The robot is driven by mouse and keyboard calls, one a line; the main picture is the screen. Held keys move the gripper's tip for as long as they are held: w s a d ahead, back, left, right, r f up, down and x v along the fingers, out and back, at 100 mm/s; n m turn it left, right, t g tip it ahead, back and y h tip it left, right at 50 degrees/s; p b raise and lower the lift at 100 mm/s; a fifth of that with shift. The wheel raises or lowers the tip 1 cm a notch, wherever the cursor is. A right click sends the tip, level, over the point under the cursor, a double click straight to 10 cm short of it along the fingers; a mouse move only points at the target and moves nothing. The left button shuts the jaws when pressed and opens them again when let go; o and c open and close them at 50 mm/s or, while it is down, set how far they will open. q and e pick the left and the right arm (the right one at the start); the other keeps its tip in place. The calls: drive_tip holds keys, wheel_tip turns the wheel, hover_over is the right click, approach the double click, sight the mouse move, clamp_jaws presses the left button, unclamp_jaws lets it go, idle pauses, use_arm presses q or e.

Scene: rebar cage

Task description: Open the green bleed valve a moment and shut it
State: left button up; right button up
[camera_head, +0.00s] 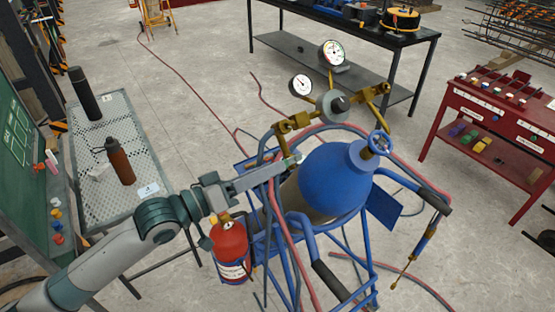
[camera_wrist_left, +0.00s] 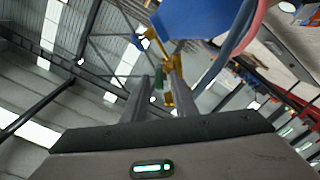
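My left gripper (camera_head: 292,161) reaches in from the left and points at the brass regulator fittings (camera_head: 300,121) beside the blue cylinder (camera_head: 337,182). In the left wrist view the two fingers (camera_wrist_left: 158,88) stand apart. The small green bleed valve (camera_wrist_left: 158,77) shows between or just beyond their tips, with a brass fitting (camera_wrist_left: 169,97) close to the right finger. I cannot tell whether either finger touches the green part. In the head view the green part is not clear beside the fingertips. My right gripper is not in view.
Red and grey hoses (camera_head: 272,205) loop around the cylinder and its blue cart (camera_head: 300,222). A red extinguisher (camera_head: 230,250) hangs below my left wrist. Two gauges (camera_head: 333,53) stand above the regulator. A perforated table (camera_head: 100,205) is at left, a red bench (camera_head: 500,125) at right.

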use_arm(q)
drive_tip(key=shift+p+x, duration=0.3)
drive_tip(key=shift+x, duration=1.15)
clamp_jaws()
idle(0.4)
